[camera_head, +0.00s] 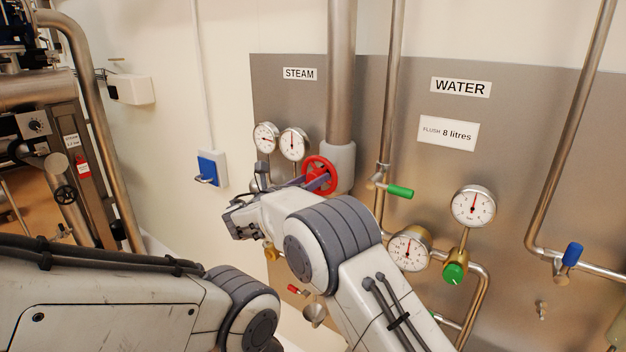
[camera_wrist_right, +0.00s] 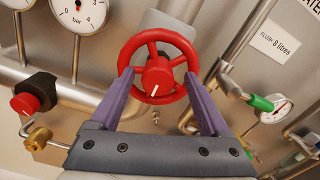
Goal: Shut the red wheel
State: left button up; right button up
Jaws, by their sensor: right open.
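The red wheel (camera_head: 323,166) is a round spoked handwheel on the steam pipe under the STEAM label. In the right wrist view the red wheel (camera_wrist_right: 158,55) faces me, with a white mark on its hub. My right gripper (camera_head: 312,181) is at the wheel. In the right wrist view the purple fingers of the right gripper (camera_wrist_right: 158,76) are open, one towards each side of the lower half of the wheel. I cannot tell whether they touch the rim. My left gripper is not in view; only my left arm shows at lower left.
Two steam gauges (camera_head: 293,144) sit left of the wheel. A green-handled valve (camera_head: 400,191) and a large water gauge (camera_head: 473,206) are to its right. A red knob (camera_wrist_right: 25,103) is close on the left in the right wrist view. A blue wall switch (camera_head: 211,170) is further left.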

jog(key=shift+a, duration=0.1)
jog(key=shift+c, duration=0.6)
jog(key=shift+a, duration=0.1)
grip_shut()
jog(key=shift+f+b, duration=0.1)
jog(key=shift+b, duration=0.4)
jog(key=m+b, duration=0.8)
jog(key=m, duration=0.4)
jog(key=m+b, duration=0.8)
jog(key=m, duration=0.3)
jog(key=m+b, duration=0.7)
jog(key=m, duration=0.5)
jog(key=shift+f+m+b, duration=0.3)
jog(key=shift+f+b, duration=0.05)
jog(key=shift+b, duration=0.05)
jog(key=shift+m, duration=0.3)
